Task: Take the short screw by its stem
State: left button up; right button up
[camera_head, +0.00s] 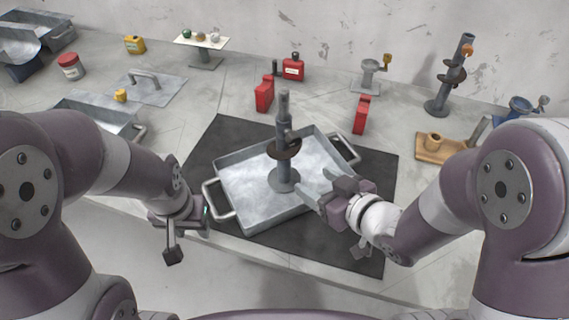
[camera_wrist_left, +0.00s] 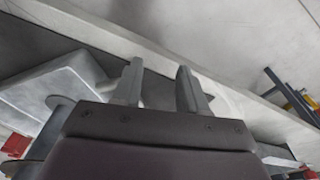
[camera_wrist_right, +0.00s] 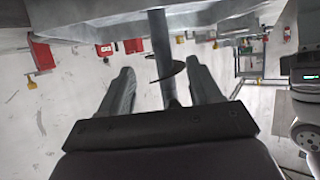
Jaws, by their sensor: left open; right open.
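A grey screw (camera_head: 284,115) with a brownish flight around its stem stands upright in the metal tray (camera_head: 235,190). A taller screw (camera_head: 462,60) with several flights stands at the back right. My right gripper (camera_head: 313,184) is open beside the screw in the tray, low on its right side. In the right wrist view that screw's stem (camera_wrist_right: 160,40) shows between the open fingers (camera_wrist_right: 158,68), with its flight beyond them; I cannot tell whether they touch it. My left gripper (camera_head: 180,212) is open and empty at the table's front edge, left of the tray; its fingers (camera_wrist_left: 160,70) show in the left wrist view.
The tray lies on a dark mat (camera_head: 220,135) and has side handles. A wooden block (camera_head: 445,150) lies at right. Another tray (camera_head: 95,118) is at left.

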aim_at(288, 163)
jog(key=x, duration=0.8)
jog(key=b+x, duration=0.1)
jog(key=x, duration=0.3)
jog(key=shift+w+a+r, duration=0.15)
jog(key=shift+w+a, duration=0.15)
jog(key=shift+a, duration=0.05)
jog(key=shift+s+d, duration=0.1)
jog(key=c, duration=0.3)
grip_shut()
jog(key=shift+r, duration=0.15)
